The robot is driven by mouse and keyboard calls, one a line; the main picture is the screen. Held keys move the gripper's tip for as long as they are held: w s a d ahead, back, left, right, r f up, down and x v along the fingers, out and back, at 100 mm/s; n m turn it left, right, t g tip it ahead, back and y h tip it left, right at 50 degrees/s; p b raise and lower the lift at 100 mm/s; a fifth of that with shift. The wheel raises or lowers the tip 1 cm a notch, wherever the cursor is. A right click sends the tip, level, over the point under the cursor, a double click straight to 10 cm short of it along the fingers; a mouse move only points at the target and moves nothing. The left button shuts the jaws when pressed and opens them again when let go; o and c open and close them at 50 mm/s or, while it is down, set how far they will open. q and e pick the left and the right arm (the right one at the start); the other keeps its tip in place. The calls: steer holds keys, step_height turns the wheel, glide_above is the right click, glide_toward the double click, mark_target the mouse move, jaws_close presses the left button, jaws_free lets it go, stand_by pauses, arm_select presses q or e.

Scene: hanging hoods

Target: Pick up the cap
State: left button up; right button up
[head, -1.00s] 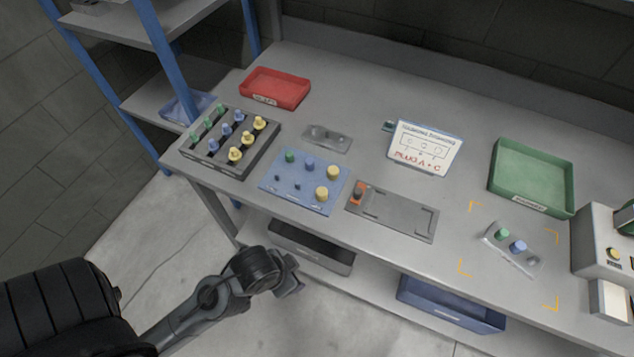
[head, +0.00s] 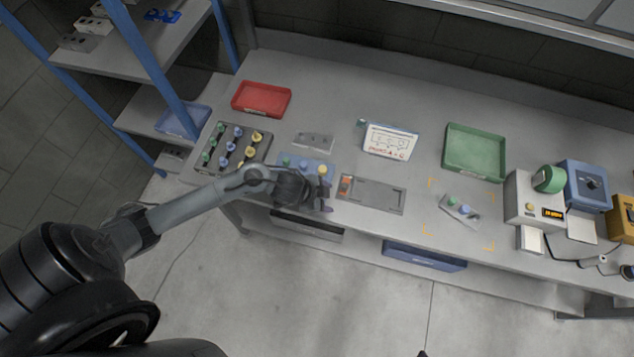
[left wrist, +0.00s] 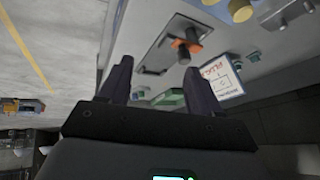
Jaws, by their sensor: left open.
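Several green, blue and yellow caps stand in a dark rack (head: 262,158) at the table's left. A blue board (head: 314,160) beside it bears a green cap (head: 286,161), a blue cap (head: 303,163) and a yellow cap (head: 323,170); my left arm hides its front part. A small grey plate with a green cap (head: 452,200) and a blue cap (head: 463,210) lies inside orange corner marks. My left gripper (head: 325,196) is open, over the front edge of the blue board. In the left wrist view its fingers (left wrist: 158,82) are apart with nothing held between them.
A grey fixture (head: 375,194) with an orange clamp is right of the gripper. A red tray (head: 262,98), a white sign (head: 390,141) and a green tray (head: 474,152) stand farther back. A machine (head: 533,203) is at the right. A blue-posted shelf (head: 150,60) bounds the left.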

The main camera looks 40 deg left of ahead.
arm_select(q)
steer(key=w+a+g, duration=0.1)
steer(key=a+g, duration=0.2)
steer(key=a, duration=0.7)
steer(key=shift+h, duration=0.4)
steer(key=x, duration=0.2)
steer(key=a+x, duration=0.1)
steer(key=x, duration=0.2)
steer(key=shift+s+f+b, duration=0.15)
steer(key=shift+f+b, duration=0.15)
steer(key=shift+f, duration=0.05)
steer(key=shift+w+x, duration=0.2)
steer(key=shift+x, duration=2.7)
steer(key=shift+a, duration=0.1)
steer(key=c, duration=1.1)
steer(key=shift+r, duration=0.2)
